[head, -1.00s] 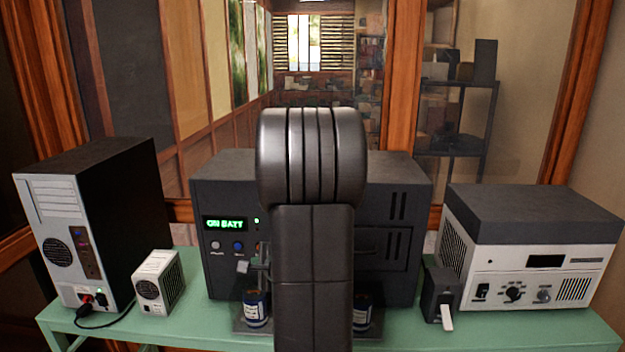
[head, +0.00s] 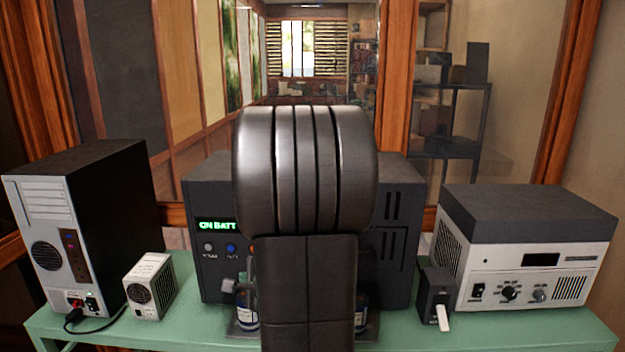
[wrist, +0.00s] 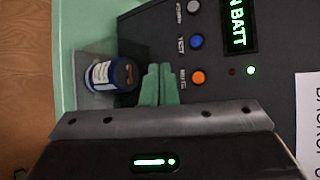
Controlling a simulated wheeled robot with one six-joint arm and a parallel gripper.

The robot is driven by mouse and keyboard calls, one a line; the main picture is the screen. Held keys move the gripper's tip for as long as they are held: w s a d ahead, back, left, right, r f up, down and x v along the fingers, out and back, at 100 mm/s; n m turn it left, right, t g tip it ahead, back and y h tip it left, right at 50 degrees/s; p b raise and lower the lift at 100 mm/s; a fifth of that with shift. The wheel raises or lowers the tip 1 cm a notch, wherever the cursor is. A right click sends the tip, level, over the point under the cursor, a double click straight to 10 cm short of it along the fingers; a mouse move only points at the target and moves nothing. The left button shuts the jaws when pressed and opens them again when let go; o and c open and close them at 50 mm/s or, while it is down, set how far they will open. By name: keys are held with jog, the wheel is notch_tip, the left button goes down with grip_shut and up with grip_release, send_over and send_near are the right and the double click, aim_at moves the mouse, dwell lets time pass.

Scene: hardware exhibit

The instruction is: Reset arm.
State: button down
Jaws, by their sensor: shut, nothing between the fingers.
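My arm stands up in the middle of the head view and covers much of the dark box (head: 210,265) behind it. My gripper (wrist: 160,82) shows in the wrist view as two green fingers close together, shut and empty. It is in front of the dark box's panel, between a blue canister (wrist: 110,75) with a white label and an orange button (wrist: 198,77). I cannot tell how far it is from either. The gripper is hidden behind my arm in the head view.
The green display (head: 217,225) reads ON BATT. A tower unit (head: 85,230) and small white box (head: 150,285) stand left on the green table (head: 190,335). A small black device (head: 434,295) and a white-and-grey unit (head: 530,260) stand right. Wooden posts and glass lie behind.

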jog(key=w, duration=0.4)
jog(key=w+p, duration=0.1)
jog(key=w, duration=0.1)
jog(key=shift+f, duration=0.3)
jog(key=shift+s+d+r+p, duration=0.15)
jog(key=shift+r+p, duration=0.4)
jog(key=shift+p, duration=0.6)
